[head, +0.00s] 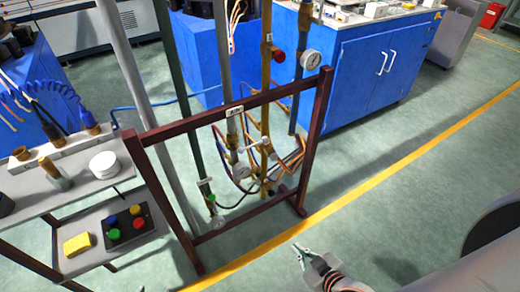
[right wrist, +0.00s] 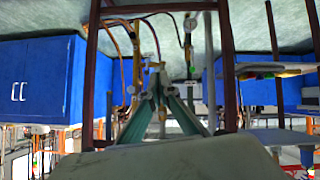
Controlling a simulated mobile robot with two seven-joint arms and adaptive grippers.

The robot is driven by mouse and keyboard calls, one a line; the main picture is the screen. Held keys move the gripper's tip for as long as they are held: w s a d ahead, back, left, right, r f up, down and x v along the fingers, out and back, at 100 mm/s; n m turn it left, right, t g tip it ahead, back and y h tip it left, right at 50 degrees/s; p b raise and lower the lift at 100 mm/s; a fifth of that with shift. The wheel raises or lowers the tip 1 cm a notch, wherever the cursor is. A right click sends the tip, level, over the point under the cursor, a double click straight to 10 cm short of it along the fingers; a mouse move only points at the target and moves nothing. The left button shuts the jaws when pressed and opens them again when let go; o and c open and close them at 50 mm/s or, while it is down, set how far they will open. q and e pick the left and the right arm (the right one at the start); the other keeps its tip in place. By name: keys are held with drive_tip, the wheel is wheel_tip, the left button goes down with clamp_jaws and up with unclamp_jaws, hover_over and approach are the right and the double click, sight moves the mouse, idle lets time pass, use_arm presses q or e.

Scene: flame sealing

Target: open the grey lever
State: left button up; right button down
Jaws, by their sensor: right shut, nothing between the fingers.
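Pipes with valves and gauges stand behind a dark red frame (head: 321,130). A pale lever (head: 258,145) sits across the brass-coloured pipe (head: 266,85) at mid-height. Another small pale lever (head: 204,181) is on the dark green pipe (head: 193,125) at the left. I cannot tell for sure which is the grey lever. My right gripper (head: 297,248) is in front of the frame, low and right of the levers, apart from them. Its fingers (right wrist: 156,78) meet at the tips, empty, and point towards the pipes in the right wrist view. My left gripper is not visible.
A grey bench (head: 75,190) at the left holds brass fittings, a white round container (head: 104,164), a yellow sponge (head: 77,244) and a button box (head: 128,226). Blue cabinets (head: 365,75) stand behind. The frame's bars and posts border the pipes. Floor to the right is clear.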

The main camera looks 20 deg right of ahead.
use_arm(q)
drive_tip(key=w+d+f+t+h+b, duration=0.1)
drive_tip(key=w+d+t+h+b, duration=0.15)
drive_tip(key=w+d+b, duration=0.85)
use_arm(e)
drive_tip(key=w+d+r+n+t+b, duration=0.1)
drive_tip(key=w+d+r+n+t, duration=0.2)
drive_tip(key=w+n, duration=0.3)
drive_tip(key=w+d+r+n+t+b, duration=0.2)
drive_tip(key=w+r+n+t, duration=0.15)
drive_tip(key=w, duration=0.55)
drive_tip(key=w+d+r+n+t+b, duration=0.1)
drive_tip(key=w+d+r+n+t, duration=0.15)
drive_tip(key=w+n, duration=0.4)
use_arm(q)
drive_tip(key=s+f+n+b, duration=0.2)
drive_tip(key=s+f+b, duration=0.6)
drive_tip(key=b, duration=0.8)
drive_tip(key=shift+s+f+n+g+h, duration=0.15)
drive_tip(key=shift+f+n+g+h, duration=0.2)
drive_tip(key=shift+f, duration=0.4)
use_arm(e)
drive_tip(key=w+f+n+y, duration=0.2)
drive_tip(key=f+n, duration=0.3)
drive_tip(key=n, duration=0.6)
drive_tip(key=w+d+f+n+t+y, duration=0.1)
drive_tip(key=w+f+n+y, duration=0.2)
drive_tip(key=n, duration=0.8)
wheel_tip(320, 180, down, 3)
drive_tip(key=shift+w, duration=1)
